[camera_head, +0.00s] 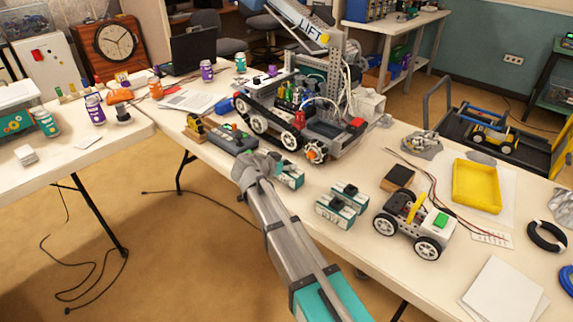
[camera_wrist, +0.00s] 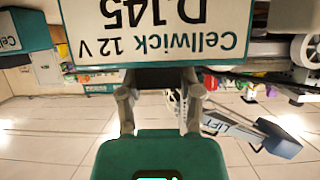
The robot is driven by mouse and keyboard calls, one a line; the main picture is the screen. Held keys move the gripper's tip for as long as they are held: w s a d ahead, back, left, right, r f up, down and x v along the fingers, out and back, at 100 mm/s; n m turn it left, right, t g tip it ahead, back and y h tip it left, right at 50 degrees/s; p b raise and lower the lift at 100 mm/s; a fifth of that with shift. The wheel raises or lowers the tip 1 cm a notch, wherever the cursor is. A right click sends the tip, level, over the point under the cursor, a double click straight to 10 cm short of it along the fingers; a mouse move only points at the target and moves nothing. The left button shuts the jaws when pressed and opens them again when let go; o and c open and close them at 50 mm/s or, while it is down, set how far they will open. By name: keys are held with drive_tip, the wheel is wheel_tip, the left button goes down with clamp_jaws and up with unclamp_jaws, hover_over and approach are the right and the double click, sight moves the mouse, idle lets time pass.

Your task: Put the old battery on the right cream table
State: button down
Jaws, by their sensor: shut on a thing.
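A teal-and-white battery marked "Cellwick 12 V D.145" (camera_wrist: 150,35) fills the top of the wrist view, its label upside down. My gripper (camera_wrist: 160,90) is shut on it, with the fingertips partly hidden at its edge. In the head view this battery (camera_head: 290,176) is at the front edge of the right cream table (camera_head: 385,268), beside the end of my arm. I cannot tell whether it touches the tabletop. Two similar batteries (camera_head: 343,205) stand close to its right. Part of another battery shows at the left of the wrist view (camera_wrist: 28,32).
A tracked robot (camera_head: 300,110) stands behind the held battery. A white wheeled car (camera_head: 412,225), yellow tray (camera_head: 477,186) and white sheets (camera_head: 503,291) lie to the right. A grey tool (camera_head: 232,138) lies just left. The left cream table (camera_head: 85,155) stands across a gap.

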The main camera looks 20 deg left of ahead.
drive_tip(key=shift+f+b, duration=0.5)
drive_tip(key=shift+f, duration=0.1)
idle(0.8)
drive_tip(key=shift+c, duration=1)
unclamp_jaws()
drive_tip(key=shift+r, duration=0.15)
drive_tip(key=shift+r+p, duration=3.4)
drive_tip(key=shift+p, duration=0.1)
drive_tip(key=shift+s, duration=0.2)
